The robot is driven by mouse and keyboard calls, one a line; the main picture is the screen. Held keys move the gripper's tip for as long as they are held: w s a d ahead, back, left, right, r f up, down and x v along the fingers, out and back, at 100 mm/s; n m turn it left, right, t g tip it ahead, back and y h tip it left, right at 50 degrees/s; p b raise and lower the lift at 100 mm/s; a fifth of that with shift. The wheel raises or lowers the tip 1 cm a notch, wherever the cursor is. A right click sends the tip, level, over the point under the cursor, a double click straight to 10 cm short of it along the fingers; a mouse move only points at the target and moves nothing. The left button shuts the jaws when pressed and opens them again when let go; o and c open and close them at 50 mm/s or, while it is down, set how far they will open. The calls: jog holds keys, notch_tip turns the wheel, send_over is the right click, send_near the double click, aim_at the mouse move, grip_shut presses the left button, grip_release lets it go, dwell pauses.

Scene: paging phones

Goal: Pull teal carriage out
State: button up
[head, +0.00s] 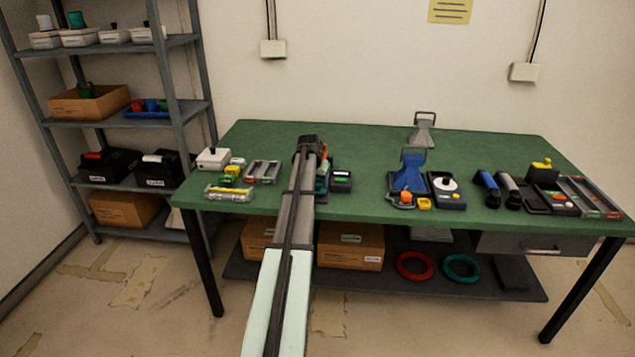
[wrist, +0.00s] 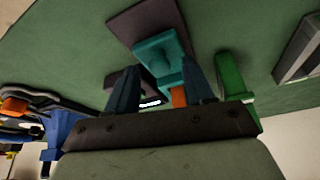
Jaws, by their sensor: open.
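The teal carriage (wrist: 158,50) is a blocky piece with a rounded knob, on a dark base plate (wrist: 146,18) in the wrist view. In the head view only a sliver of teal (head: 322,184) shows beside my arm, which hides most of it. My gripper (wrist: 159,78) is open, with one dark finger on each side of the near part of the carriage. I cannot tell whether either finger touches it. An orange piece (wrist: 179,97) lies between the fingers, near the right one. In the head view my gripper (head: 310,145) points down over this spot.
A green upright piece (wrist: 231,78) stands close right of my gripper in the wrist view. A small device with a display (head: 342,181) sits right of my arm. A blue stand (head: 409,170) is farther right.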

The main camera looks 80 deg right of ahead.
grip_shut()
dwell(0.6)
